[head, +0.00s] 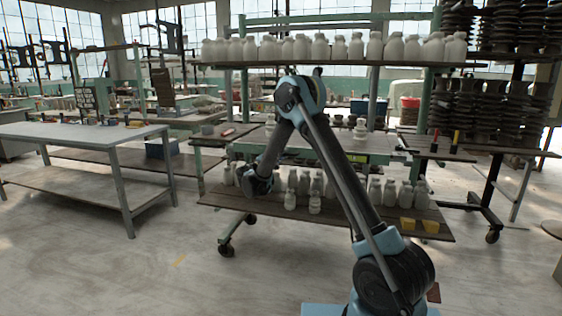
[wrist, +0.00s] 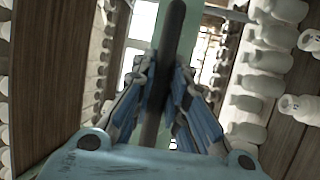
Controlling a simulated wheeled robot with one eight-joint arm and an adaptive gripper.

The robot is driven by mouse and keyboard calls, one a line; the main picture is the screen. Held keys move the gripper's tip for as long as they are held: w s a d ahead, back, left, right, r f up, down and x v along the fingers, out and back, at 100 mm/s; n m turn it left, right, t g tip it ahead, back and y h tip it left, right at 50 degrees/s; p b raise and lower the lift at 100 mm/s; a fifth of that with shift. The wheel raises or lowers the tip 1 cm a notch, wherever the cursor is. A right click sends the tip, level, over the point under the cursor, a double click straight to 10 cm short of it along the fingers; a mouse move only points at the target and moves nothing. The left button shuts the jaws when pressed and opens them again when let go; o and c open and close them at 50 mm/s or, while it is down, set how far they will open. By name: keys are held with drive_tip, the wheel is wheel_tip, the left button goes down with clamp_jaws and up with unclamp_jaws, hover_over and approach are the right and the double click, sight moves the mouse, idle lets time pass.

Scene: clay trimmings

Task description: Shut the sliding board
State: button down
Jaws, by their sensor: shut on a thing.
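The lower brown board (head: 275,209) of the green rack juts out toward me, with white bottles and two yellow blocks on it. I take it for the sliding board, but cannot be certain. My gripper sits at the end of my bent arm, over the board's left part in the head view, where its fingertips are hidden. In the wrist view my gripper (wrist: 170,78) has its fingers closed on both sides of a dark rounded bar (wrist: 174,28). The bar's link to the board is not visible.
White bottles (head: 290,48) line the upper shelf, and more stand beside my gripper in the wrist view (wrist: 257,83). Dark insulator stacks (head: 485,100) are at right. A grey table (head: 85,133) stands at left. The floor (head: 150,260) in front is clear.

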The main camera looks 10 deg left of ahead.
drive_tip(key=shift+w+d, duration=0.25)
drive_tip(key=shift+w, duration=0.95)
drive_tip(key=shift+w+d, duration=0.2)
drive_tip(key=shift+w, duration=1)
drive_tip(key=c, duration=1.8)
unclamp_jaws()
drive_tip(key=shift+w+f, duration=0.1)
drive_tip(key=shift+f, duration=0.05)
drive_tip(key=shift+c, duration=0.2)
drive_tip(key=v, duration=1.2)
